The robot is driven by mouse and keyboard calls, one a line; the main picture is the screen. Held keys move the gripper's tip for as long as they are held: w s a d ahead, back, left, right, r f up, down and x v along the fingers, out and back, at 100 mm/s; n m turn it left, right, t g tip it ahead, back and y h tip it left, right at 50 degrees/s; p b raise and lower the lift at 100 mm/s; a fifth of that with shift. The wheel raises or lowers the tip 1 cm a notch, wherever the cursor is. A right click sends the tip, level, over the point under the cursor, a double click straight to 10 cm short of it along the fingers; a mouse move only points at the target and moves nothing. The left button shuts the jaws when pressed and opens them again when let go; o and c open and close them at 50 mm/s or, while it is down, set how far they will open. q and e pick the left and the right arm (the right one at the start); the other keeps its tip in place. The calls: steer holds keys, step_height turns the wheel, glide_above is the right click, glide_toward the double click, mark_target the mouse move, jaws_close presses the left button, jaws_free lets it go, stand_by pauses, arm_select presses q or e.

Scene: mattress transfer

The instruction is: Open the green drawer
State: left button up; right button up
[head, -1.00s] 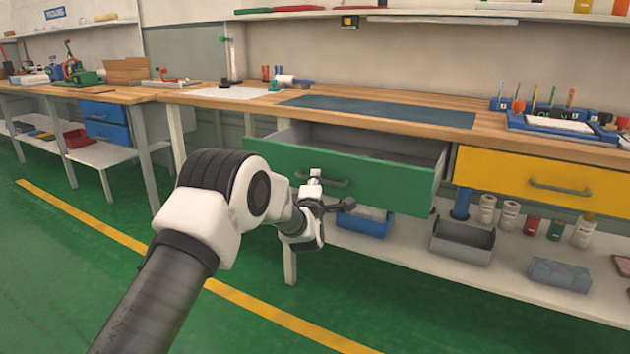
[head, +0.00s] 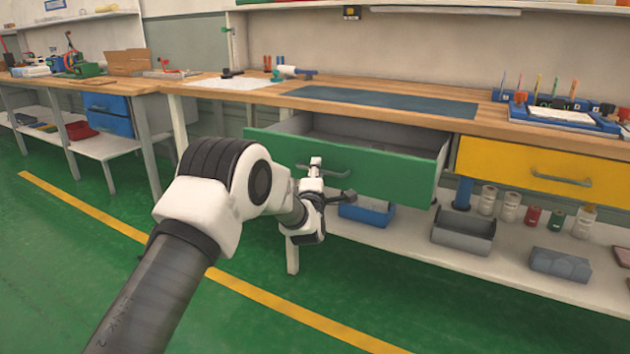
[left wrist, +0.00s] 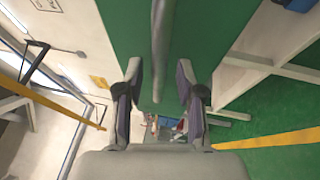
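The green drawer (head: 385,177) under the bench is pulled out, and its grey inside shows. Its grey bar handle (head: 325,172) is on the left part of the front. My left gripper (head: 333,180) is at the handle with its two fingers spread. In the left wrist view, the gripper (left wrist: 159,68) is open, one finger on each side of the handle (left wrist: 160,50), with gaps to both. The green drawer front (left wrist: 203,30) lies behind the handle. I cannot tell how deep the handle sits between the fingers. My right gripper is not in view.
A shut yellow drawer (head: 530,172) is to the right. The wooden bench top (head: 420,98) carries a blue mat (head: 380,104). A lower shelf (head: 400,243) holds a blue bin (head: 366,213), a grey bin (head: 463,232) and bottles. The green floor in front is clear.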

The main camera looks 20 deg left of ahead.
arm_select(q)
steer(key=v, duration=1.1)
steer(key=shift+s, duration=0.3)
steer(key=shift+d, duration=0.1)
